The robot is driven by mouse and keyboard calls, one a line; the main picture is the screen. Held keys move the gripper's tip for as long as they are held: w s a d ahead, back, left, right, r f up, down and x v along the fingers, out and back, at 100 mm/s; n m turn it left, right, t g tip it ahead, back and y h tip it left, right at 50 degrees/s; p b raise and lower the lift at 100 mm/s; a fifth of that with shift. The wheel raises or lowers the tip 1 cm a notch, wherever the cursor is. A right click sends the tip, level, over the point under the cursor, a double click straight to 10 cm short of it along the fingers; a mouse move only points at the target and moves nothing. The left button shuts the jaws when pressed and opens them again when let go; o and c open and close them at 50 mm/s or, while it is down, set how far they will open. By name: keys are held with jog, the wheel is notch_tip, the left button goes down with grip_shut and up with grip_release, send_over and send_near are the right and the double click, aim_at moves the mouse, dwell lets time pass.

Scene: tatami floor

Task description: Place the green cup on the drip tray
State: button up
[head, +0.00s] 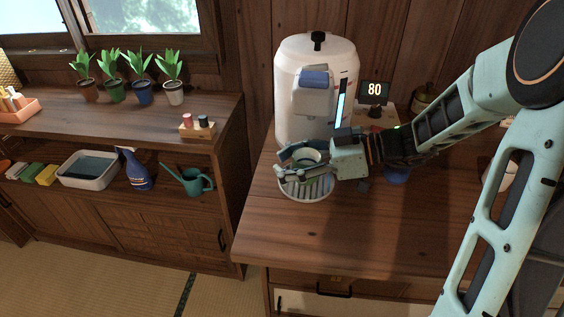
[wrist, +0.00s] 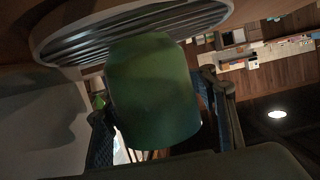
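The green cup (wrist: 152,92) is between the two fingers of my gripper (wrist: 160,115) in the wrist view, with a finger close against each side. In the head view my gripper (head: 296,162) reaches in from the right and is closed around the cup, whose pale rim and inside (head: 307,156) show between the fingers. The round slatted drip tray (head: 318,192) lies under the gripper, in front of the white dispenser; its slats and rim also show in the wrist view (wrist: 60,45). The cup overlaps the tray in both views; I cannot tell whether its base touches the slats.
The white dispenser (head: 290,95) stands right behind the tray, its blue-grey spout part (head: 314,80) above the cup. A display reading 80 (head: 375,90) stands to its right. A blue object (head: 397,176) sits beneath my arm. The counter front (head: 340,235) is clear.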

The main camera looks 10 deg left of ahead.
jog(key=shift+o, duration=1.1)
jog(key=shift+r, duration=0.1)
jog(key=shift+d+r+p, duration=0.15)
jog(key=shift+d+p, duration=0.05)
jog(key=shift+p, duration=0.15)
jog(key=p+v, duration=0.1)
jog(key=v, duration=1)
jog(key=shift+d, duration=0.3)
